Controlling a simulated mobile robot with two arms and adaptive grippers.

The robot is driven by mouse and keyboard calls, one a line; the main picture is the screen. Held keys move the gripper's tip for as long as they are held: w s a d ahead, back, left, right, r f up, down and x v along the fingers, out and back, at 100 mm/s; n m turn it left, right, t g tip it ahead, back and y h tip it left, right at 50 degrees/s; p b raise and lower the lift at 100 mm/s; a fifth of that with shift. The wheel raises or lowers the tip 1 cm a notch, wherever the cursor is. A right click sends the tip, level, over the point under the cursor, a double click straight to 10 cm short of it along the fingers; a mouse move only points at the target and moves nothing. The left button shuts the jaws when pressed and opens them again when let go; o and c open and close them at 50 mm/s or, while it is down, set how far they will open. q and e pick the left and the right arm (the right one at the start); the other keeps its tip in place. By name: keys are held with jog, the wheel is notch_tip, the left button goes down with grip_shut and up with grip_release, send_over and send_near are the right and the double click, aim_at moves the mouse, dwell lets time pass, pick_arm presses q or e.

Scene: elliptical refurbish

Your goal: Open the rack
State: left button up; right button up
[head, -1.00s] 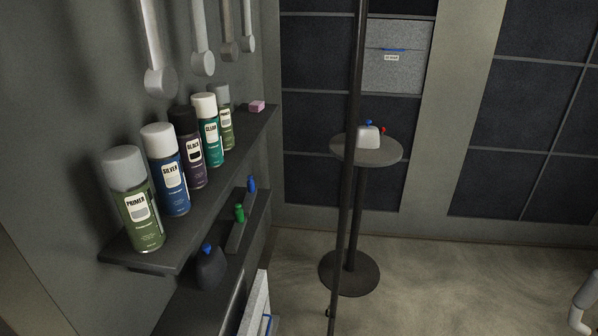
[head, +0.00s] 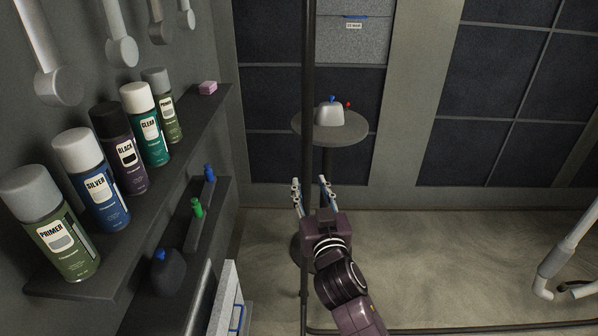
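I cannot tell for certain which thing is the rack. A tall thin dark pole (head: 308,80) stands upright in the middle of the head view, with a dark bar (head: 440,328) low along the floor. A white panel with a blue handle (head: 236,318) shows at the bottom, below the shelves. My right gripper (head: 312,183) is open, pointing away from me. The pole shows between its fingers; I cannot tell whether they are around it or in front of it. I see nothing held. My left gripper is not in view.
A dark shelf (head: 205,118) on the left holds several spray cans. A lower shelf holds small bottles (head: 168,272). A round table (head: 345,133) with a grey object stands behind the pole. White pipes (head: 570,240) are at right. Open floor (head: 460,260) lies between.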

aim_at(307, 178)
jog(key=shift+w+a, duration=0.25)
jog(key=shift+w, duration=1.1)
jog(key=shift+w+a, duration=0.2)
jog(key=shift+w, duration=1.1)
jog(key=shift+f, duration=0.1)
jog(key=shift+c, duration=0.3)
grip_shut()
